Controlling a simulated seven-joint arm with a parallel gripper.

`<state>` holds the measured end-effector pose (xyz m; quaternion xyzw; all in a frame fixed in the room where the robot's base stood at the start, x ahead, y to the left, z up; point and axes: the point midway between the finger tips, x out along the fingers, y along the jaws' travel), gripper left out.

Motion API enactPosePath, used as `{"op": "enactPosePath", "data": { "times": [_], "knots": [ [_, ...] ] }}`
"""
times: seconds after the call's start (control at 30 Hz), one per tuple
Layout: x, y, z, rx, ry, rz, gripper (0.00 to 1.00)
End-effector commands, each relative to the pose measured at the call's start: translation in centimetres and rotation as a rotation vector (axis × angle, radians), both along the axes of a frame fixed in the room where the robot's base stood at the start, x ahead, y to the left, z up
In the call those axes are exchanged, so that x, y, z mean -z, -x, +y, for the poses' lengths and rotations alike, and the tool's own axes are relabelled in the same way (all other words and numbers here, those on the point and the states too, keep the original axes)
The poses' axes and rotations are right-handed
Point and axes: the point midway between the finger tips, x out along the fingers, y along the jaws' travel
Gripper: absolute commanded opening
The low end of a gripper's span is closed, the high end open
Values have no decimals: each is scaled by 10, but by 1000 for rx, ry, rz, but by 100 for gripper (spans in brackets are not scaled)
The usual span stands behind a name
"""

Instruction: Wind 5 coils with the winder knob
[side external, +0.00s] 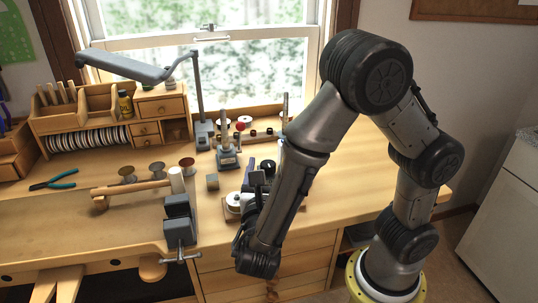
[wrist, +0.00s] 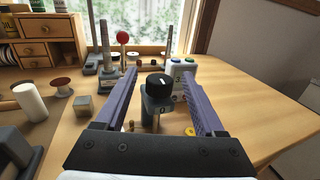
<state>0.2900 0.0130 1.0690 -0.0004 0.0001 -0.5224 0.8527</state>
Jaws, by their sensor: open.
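The winder knob (wrist: 159,83) is a black ribbed cylinder with a white mark on top. It sits upright on a grey winder body (wrist: 157,117) on the bench. My gripper (wrist: 158,70) is open, with one purple finger on each side of the knob and a visible gap to it. In the side external view the knob (side external: 268,166) shows just beyond my gripper (side external: 257,178). My arm hides much of the winder there. I cannot see any coil of wire clearly.
A red ball on a post (wrist: 122,38) and a grey post stand at the back. A wooden block (wrist: 83,106) and a white cylinder (wrist: 30,101) are at left. The bench at right is clear.

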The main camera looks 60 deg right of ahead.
Motion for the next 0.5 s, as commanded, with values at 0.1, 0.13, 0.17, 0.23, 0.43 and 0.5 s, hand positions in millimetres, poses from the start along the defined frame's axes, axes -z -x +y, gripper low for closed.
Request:
{"op": "enactPosePath", "data": {
  "times": [0.1, 0.13, 0.17, 0.23, 0.43, 0.5],
  "knots": [
    [0, -8, -19, 6, 0, 0, 71],
    [0, -10, -22, 4, 0, 0, 71],
    [0, -12, -25, 5, -1, 0, 71],
    [0, -15, -31, 4, 0, -1, 71],
    [0, -20, -41, 1, -1, 0, 71],
    [0, -21, -41, 0, -1, 0, 71]
  ]
}}
